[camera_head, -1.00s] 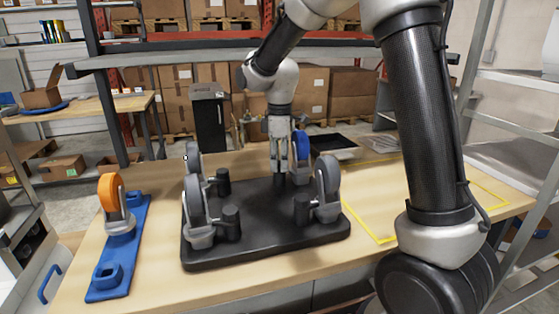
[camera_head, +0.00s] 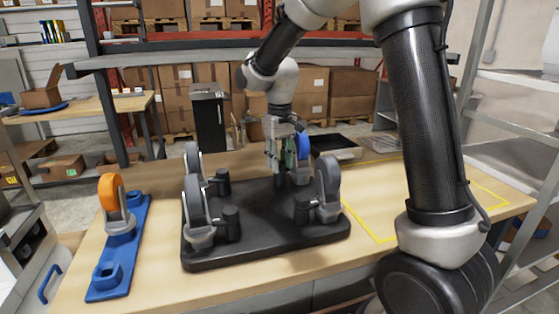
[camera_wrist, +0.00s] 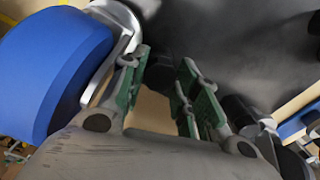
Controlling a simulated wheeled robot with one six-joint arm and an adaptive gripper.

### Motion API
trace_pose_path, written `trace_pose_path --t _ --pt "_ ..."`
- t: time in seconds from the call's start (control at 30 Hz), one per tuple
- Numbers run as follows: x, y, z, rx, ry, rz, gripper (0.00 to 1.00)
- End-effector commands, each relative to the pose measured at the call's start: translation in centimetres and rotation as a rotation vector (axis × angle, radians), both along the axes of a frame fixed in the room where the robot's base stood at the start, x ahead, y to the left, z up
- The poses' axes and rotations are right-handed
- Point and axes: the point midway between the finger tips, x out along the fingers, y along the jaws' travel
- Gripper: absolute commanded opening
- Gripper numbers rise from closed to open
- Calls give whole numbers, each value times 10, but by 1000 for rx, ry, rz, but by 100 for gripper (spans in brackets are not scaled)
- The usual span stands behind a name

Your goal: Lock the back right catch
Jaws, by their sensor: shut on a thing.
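A black base plate (camera_head: 265,240) on the table carries several wheels in grey mounts. The back right wheel (camera_head: 304,143) is blue; it also shows at the left of the wrist view (camera_wrist: 50,75). My gripper (camera_head: 287,174) points down at the back right corner, just left of the blue wheel. In the wrist view its green-padded fingers (camera_wrist: 165,88) are closed about the dark back right catch (camera_wrist: 160,68), which is mostly hidden. In the head view the gripper covers this catch. The other catches are black posts, such as the front right one (camera_head: 302,209).
Grey wheels stand at the back left (camera_head: 193,160), front left (camera_head: 195,203) and front right (camera_head: 328,182). An orange wheel (camera_head: 111,192) stands on a blue holder (camera_head: 122,250) at the left.

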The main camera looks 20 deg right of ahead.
Motion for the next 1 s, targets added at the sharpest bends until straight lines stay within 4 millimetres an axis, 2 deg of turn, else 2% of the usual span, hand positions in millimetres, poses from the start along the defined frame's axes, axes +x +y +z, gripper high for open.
trace_pose_path --t 0.43,1.0 --pt "1 0 1 1 -3 -262 7" --pt "1 0 1 1 -4 -317 7"
